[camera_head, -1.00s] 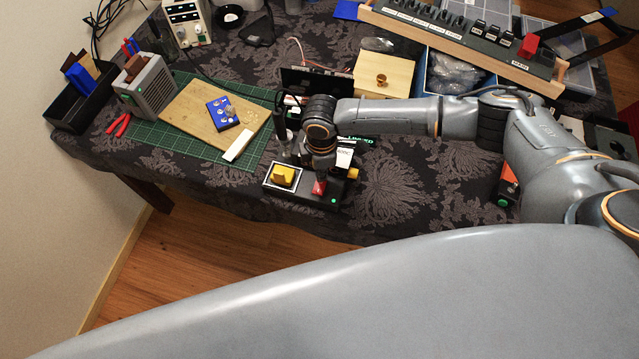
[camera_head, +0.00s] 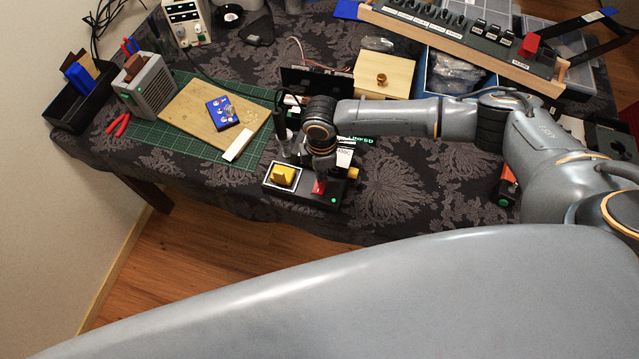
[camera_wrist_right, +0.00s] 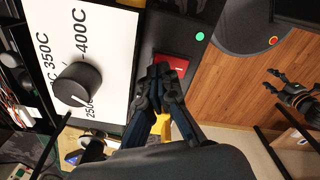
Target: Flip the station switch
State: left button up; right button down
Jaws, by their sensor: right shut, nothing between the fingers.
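The station is a black box (camera_head: 300,196) near the table's front edge. It bears a red switch (camera_head: 319,187) and a lit green lamp (camera_head: 334,200). My right gripper (camera_wrist_right: 160,74) is shut and empty, its tips at the red switch (camera_wrist_right: 174,66) in the right wrist view. They partly cover the switch, and I cannot tell whether they touch it. The white dial face (camera_wrist_right: 82,35) with temperature marks and a black knob (camera_wrist_right: 78,83) is beside it. My left gripper (camera_wrist_right: 275,80) shows small at the wrist view's right, over the floor; its fingers are unclear.
A yellow sponge (camera_head: 284,176) sits at the station's left. A green cutting mat (camera_head: 185,150) with a wooden board (camera_head: 190,110) lies further left. A wooden box (camera_head: 384,75) and a long switch panel (camera_head: 470,40) stand behind.

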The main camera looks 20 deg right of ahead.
jog(key=shift+f+b, duration=0.4)
jog(key=shift+f, duration=0.3)
dwell(0.4)
notch_tip(320, 180, up, 7)
jog(key=p, duration=0.7)
jog(key=shift+p, duration=0.3)
